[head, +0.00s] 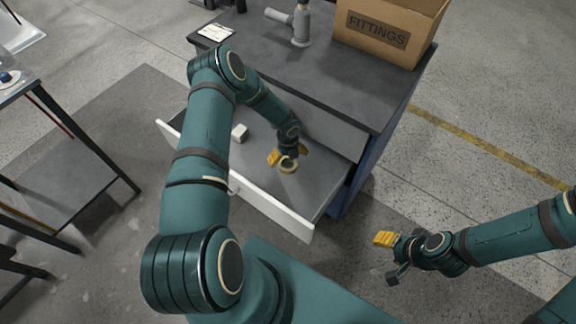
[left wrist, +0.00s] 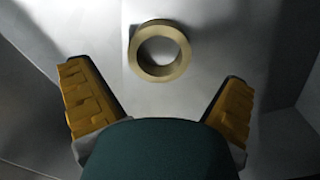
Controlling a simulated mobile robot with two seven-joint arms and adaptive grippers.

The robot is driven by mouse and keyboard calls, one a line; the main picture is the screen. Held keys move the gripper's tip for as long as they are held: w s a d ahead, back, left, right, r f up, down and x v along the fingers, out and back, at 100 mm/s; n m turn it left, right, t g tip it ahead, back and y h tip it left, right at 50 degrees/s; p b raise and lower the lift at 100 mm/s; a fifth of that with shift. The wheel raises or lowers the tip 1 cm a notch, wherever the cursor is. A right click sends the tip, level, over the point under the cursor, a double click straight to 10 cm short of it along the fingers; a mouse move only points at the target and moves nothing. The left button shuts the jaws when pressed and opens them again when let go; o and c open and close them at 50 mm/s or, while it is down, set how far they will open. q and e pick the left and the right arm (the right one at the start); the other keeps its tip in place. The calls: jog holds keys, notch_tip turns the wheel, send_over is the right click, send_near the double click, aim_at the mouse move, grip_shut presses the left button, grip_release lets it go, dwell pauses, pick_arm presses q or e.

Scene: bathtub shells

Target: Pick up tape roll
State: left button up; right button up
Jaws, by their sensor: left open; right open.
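The tape roll (head: 288,165) is a beige ring lying flat in the open drawer (head: 255,190) of the dark-topped cabinet. My left gripper (head: 288,157) reaches down into the drawer, right above and beside the roll, and hides part of it in the head view. In the left wrist view the roll (left wrist: 160,51) lies ahead of the spread yellow fingers of the left gripper (left wrist: 158,100), with nothing between them. My right gripper (head: 388,254) is open and empty, outside the drawer at the lower right.
A small white block (head: 240,131) lies in the drawer left of the roll. The drawer's white front (head: 275,208) stands out over the floor. On the cabinet top (head: 330,75) are a cardboard FITTINGS box (head: 380,32), a grey pipe fitting (head: 300,25) and a paper label (head: 215,32).

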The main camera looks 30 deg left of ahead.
aim_at(288, 167)
pick_arm(q)
notch_tip(288, 167, down, 5)
jog(key=shift+r+b, duration=0.1)
jog(key=shift+b, duration=0.45)
jog(key=c, duration=1.2)
